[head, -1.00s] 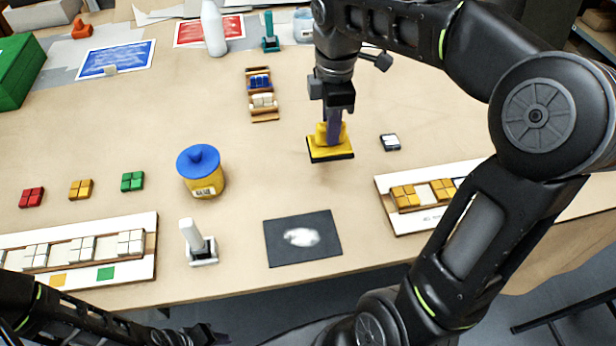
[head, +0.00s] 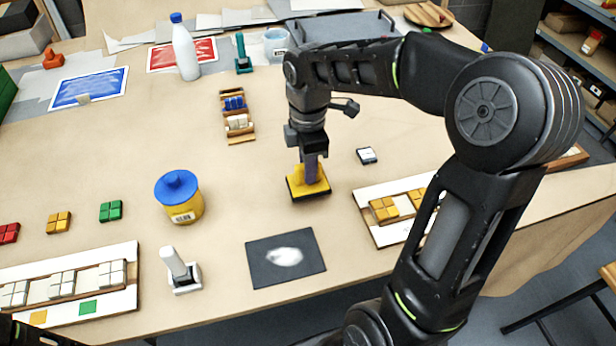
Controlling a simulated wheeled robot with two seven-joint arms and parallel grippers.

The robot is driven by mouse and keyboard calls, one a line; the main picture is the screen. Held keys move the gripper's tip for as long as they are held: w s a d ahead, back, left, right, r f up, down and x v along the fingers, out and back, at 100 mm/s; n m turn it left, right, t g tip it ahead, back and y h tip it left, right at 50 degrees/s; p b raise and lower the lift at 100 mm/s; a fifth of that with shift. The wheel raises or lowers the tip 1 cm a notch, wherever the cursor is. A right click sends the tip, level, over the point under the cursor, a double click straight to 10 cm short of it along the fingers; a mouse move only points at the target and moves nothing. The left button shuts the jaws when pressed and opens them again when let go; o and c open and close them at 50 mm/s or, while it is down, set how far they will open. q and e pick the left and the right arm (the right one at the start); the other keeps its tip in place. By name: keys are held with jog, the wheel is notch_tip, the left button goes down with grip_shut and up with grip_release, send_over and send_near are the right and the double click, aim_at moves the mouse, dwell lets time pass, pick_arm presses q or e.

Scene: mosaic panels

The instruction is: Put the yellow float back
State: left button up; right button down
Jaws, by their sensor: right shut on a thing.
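The yellow float (head: 297,184) is a yellow block with a dark base edge. My right gripper (head: 311,172) is shut on its upper part, pointing down, right of the middle of the table. The float is at or very near the table top; I cannot tell whether it touches. It is behind the dark mat (head: 264,270) with a white smear and left of the right-hand panel (head: 368,216). My left gripper is not in view; only a bit of dark arm shows at the bottom left corner.
A yellow jar with a blue lid (head: 180,197) and a white-handled tool (head: 182,271) stand to the left. A small dark-edged block (head: 367,156) lies right of the float. A wooden tile tray (head: 240,138) lies behind. Bare table (head: 245,205) surrounds the float.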

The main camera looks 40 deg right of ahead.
jog(key=shift+f, duration=1.85)
jog(key=shift+f, duration=0.2)
jog(key=c, duration=1.3)
grip_release()
jog(key=shift+o, duration=0.2)
jog(key=shift+r, duration=0.1)
notch_tip(320, 180, up, 12)
jog(key=shift+r, duration=0.15)
